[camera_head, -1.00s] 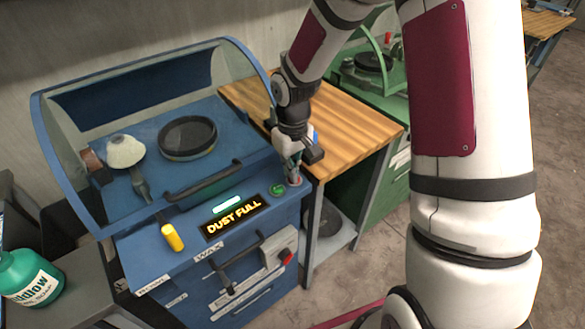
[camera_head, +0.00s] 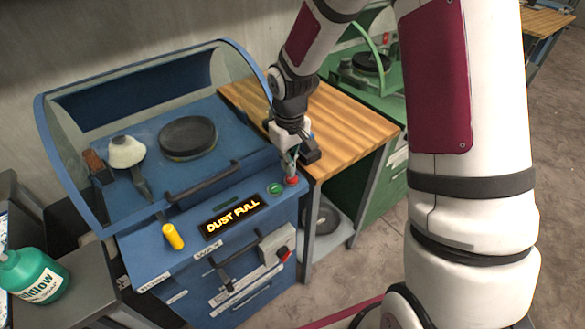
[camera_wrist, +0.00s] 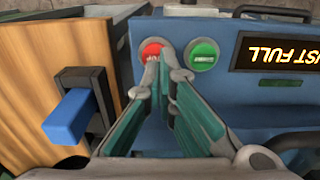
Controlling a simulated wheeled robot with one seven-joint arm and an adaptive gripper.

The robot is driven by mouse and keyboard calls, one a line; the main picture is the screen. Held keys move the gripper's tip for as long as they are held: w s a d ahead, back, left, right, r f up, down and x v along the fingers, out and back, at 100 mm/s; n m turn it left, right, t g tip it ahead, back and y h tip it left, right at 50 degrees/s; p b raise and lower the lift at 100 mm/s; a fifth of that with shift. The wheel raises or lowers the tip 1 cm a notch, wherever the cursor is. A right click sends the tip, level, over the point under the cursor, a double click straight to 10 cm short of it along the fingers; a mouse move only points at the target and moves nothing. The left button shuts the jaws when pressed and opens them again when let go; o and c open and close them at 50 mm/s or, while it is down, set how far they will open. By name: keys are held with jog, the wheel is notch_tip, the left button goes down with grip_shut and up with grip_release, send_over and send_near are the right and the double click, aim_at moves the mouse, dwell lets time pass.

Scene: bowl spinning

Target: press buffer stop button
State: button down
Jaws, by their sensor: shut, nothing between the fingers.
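The blue buffer machine (camera_head: 262,228) stands at the left with its clear hood. On its front panel sit a red stop button (camera_head: 291,181) and a green button (camera_head: 275,188). In the wrist view the red button (camera_wrist: 152,50) is at the fingertips, partly covered by them, and the green button (camera_wrist: 202,54) is just to its right. My gripper (camera_head: 291,170) is shut and empty, pointing down at the red button. Its fingertips (camera_wrist: 163,58) appear to touch or nearly touch the button; I cannot tell which.
A "DUST FULL" display (camera_head: 231,216) and a yellow knob (camera_head: 173,236) are on the panel. A wooden-topped bench (camera_head: 345,125) stands to the right. A black holder with a blue block (camera_wrist: 72,117) is beside my fingers. A green bottle (camera_head: 33,276) is at the left.

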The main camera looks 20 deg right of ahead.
aim_at(290, 179)
notch_tip(290, 179, up, 11)
jog(key=shift+f, duration=0.2)
dwell(0.7)
jog(key=s+d+r+m+t+h, duration=0.1)
jog(key=s+r+m+t, duration=0.1)
jog(key=s+r, duration=0.95)
jog(key=s+r+m+t+y, duration=0.1)
jog(key=s+r+t, duration=0.1)
jog(key=s, duration=1.1)
jog(key=shift+s+d+r+m+t, duration=0.2)
jog(key=shift+d+r+m+t, duration=0.15)
jog(key=shift+r, duration=0.4)
dwell(3.0)
